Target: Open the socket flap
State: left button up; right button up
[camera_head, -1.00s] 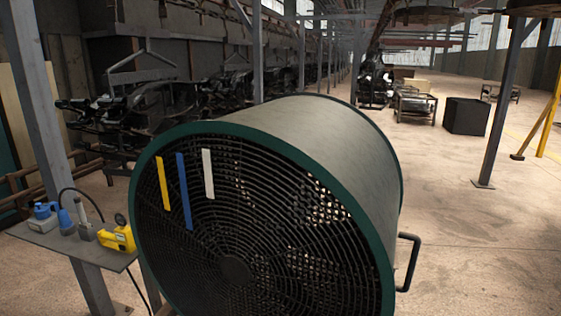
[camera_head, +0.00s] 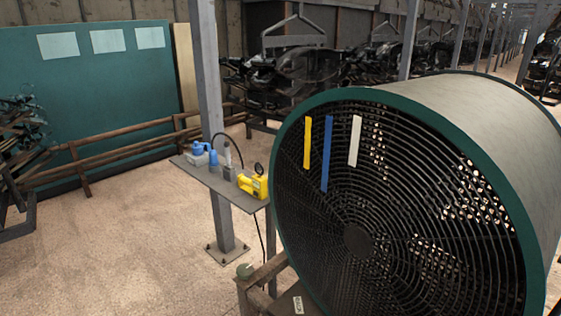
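A small grey box with a blue top (camera_head: 197,153), which looks like the socket with its flap, sits at the far left end of a grey shelf (camera_head: 205,177) fixed by a steel post. It is too small to tell for sure whether the flap is open. A blue plug-like piece (camera_head: 213,159) stands right beside it, close to a black cable that arcs over the shelf. Neither of my grippers is in view.
A yellow device (camera_head: 253,186) and a grey upright tool (camera_head: 228,160) share the shelf. A large drum fan (camera_head: 400,200) stands to its right. A steel post (camera_head: 212,90) rises behind the shelf. The floor (camera_head: 130,235) at left is clear.

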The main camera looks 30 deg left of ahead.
aim_at(196, 146)
jog(key=u, duration=1.35)
jog(key=i+j, duration=0.25)
jog(key=i, duration=0.15)
jog(key=i+j+u, duration=0.1)
jog(key=i+j, duration=0.15)
jog(key=i, duration=0.15)
jog(key=i+j, duration=0.2)
jog(key=i, duration=0.2)
